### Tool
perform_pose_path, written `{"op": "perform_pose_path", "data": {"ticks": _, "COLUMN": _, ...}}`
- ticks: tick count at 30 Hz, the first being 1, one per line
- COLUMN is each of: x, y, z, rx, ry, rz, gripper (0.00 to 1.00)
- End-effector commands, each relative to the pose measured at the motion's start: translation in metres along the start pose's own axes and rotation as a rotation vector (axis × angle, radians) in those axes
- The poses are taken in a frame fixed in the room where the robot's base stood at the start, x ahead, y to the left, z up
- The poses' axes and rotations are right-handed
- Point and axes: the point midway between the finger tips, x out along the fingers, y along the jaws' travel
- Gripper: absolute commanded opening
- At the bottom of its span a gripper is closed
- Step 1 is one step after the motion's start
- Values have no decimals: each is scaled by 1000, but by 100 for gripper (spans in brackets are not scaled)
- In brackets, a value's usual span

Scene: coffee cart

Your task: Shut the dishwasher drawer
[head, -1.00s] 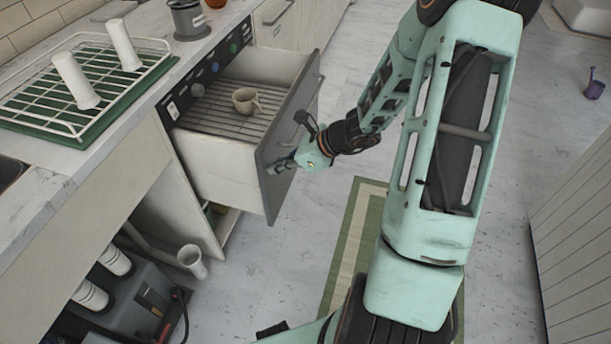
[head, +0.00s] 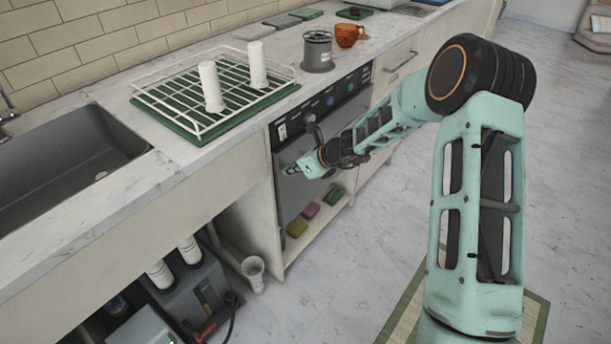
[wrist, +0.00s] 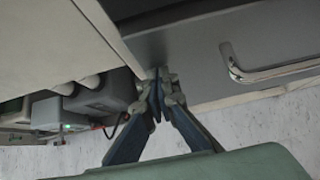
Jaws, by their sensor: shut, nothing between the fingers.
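The dishwasher drawer (head: 291,208) stands under the counter with its dark grey front in line with the cabinet, and it looks shut. Its inside and the cup in it are hidden. The control strip with coloured knobs (head: 330,100) shows just above the front. My gripper (head: 292,170) is shut and empty at the left part of the drawer front. In the wrist view the closed fingertips (wrist: 156,76) are at the lower left of the grey front (wrist: 190,50), too close to tell whether they touch. The bar handle (wrist: 268,74) lies to their right, not held.
A wire rack (head: 160,105) with two white cylinders, a grey canister (head: 317,55) and an orange cup (head: 348,36) stand on the counter. Coloured sponges (head: 310,210) lie on a shelf below the drawer. A grey machine (head: 195,295) stands lower left. The floor is open at right.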

Motion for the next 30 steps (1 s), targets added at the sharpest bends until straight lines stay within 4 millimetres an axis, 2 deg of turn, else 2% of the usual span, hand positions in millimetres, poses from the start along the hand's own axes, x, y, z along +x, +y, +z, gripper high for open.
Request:
{"op": "perform_pose_path", "data": {"ticks": 3, "x": 9, "y": 0, "z": 9, "rx": -2, "ry": 1, "rz": 0, "gripper": 0}}
{"op": "perform_pose_path", "data": {"ticks": 10, "x": 17, "y": 0, "z": 16, "rx": -1, "ry": 0, "rz": 0, "gripper": 0}}
{"op": "perform_pose_path", "data": {"ticks": 24, "x": 17, "y": 0, "z": 20, "rx": -2, "ry": -7, "rz": 0, "gripper": 0}}
{"op": "perform_pose_path", "data": {"ticks": 30, "x": 10, "y": -7, "z": 13, "rx": -3, "ry": -5, "rz": 0, "gripper": 0}}
